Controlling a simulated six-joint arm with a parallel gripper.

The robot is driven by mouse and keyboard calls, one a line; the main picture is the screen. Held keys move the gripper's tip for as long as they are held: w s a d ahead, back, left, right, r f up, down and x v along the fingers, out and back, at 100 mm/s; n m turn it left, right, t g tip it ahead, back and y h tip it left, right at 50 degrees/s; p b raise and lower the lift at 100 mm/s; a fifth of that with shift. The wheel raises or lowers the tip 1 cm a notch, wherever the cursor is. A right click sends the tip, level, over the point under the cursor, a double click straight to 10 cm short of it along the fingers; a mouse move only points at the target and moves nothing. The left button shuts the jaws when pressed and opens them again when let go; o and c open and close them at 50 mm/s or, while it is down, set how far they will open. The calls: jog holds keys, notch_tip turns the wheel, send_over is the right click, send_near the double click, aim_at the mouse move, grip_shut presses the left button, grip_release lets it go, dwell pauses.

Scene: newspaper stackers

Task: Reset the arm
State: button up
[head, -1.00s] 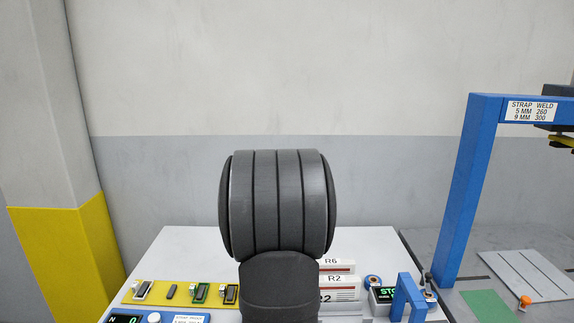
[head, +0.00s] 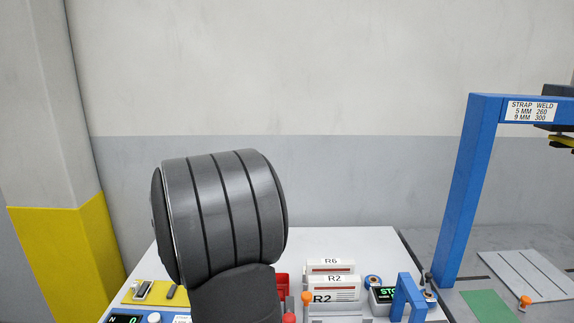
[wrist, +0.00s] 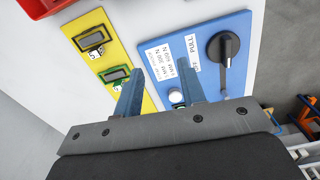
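My gripper (wrist: 160,88) shows in the wrist view with its two blue-grey fingers apart and nothing seen between their tips. It hangs over the border between a yellow board (wrist: 143,98) and a blue panel (wrist: 207,61). A white round knob on the panel shows between the fingers; I cannot tell the height above it. In the head view my dark arm stands left of centre, tilted, and hides the gripper.
A white table (head: 352,245) carries newspaper stacks marked R6 (head: 330,266) and R2 (head: 334,287), with a blue frame (head: 408,292) at right. The panel has a black rotary handle (wrist: 223,46). A red container (wrist: 40,6) is at upper left. A tall blue post (head: 468,190) stands further right.

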jog(key=s+a, duration=0.5)
jog(key=a, duration=0.2)
jog(key=shift+s+a, duration=0.2)
jog(key=shift+s, duration=0.15)
jog(key=shift+w+d, duration=0.1)
jog(key=w+d, duration=0.5)
jog(key=d, duration=0.4)
jog(key=w+d, duration=0.5)
jog(key=d, duration=0.3)
jog(key=shift+w+d, duration=0.25)
jog(key=shift+d, duration=0.15)
jog(key=shift+r, duration=0.1)
